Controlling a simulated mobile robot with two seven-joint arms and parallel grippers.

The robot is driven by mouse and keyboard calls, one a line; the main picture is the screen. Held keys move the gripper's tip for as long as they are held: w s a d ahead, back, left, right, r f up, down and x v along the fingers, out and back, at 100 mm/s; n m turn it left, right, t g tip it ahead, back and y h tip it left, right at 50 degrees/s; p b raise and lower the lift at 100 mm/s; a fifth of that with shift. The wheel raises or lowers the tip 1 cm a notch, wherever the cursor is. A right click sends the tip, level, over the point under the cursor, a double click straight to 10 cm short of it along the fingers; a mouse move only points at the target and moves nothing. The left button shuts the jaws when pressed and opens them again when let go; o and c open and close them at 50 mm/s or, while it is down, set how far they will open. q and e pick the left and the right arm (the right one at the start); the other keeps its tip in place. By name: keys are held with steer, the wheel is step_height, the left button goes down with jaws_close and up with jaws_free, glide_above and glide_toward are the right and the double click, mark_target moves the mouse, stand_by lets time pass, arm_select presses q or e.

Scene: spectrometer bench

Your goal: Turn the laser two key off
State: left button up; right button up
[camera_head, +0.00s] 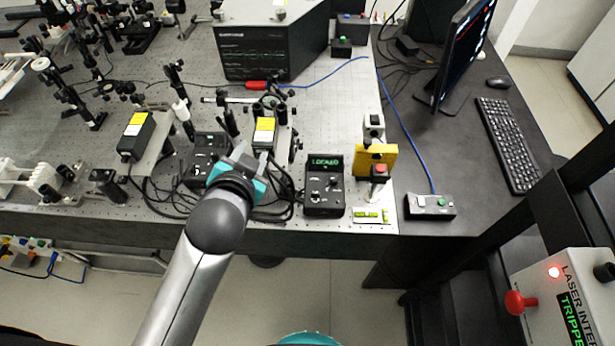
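Two black laser control boxes stand near the bench's front edge. The right control box (325,196) has a lit green display and small knobs; which knob is a key is too small to tell. The left control box (203,156) is partly hidden by my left gripper. I cannot read which box belongs to laser two. My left gripper (240,152) points away from me, just right of the left box and left of the right box. Its fingertips are small and partly hidden, so its opening is unclear. A teal part of mine shows at the bottom edge; no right fingers show.
Two laser heads with yellow labels (137,124) (264,131) stand behind the boxes, with loose black cables. A yellow mount (377,160) with a red button stands right of the right box. An interlock box (568,300) at the lower right shows a red light.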

arm_select(q)
steer(key=w+d+r+m+t+h, duration=0.4)
steer(key=d+r+m, duration=0.3)
steer(key=r, duration=0.4)
steer(key=w+d+r+m+t+h, duration=0.1)
steer(key=d+r+m+t+h, duration=0.2)
steer(key=d+r+m+h, duration=0.6)
steer(key=s+d+r+m+g+h, duration=0.3)
steer(key=s+d+m+g+h, duration=0.55)
steer(key=d+m+g, duration=0.8)
steer(key=m+g+y+p, duration=0.1)
steer(key=m+g+y, duration=0.2)
steer(key=m+y, duration=1.5)
glide_toward(315, 194)
steer(key=d+f+y, duration=0.1)
steer(key=f, duration=0.1)
steer(key=d+f+n+y, duration=0.1)
steer(key=f, duration=0.2)
steer(key=d+f+n+y+p, duration=0.1)
steer(key=f, duration=0.2)
steer(key=shift+n, duration=0.25)
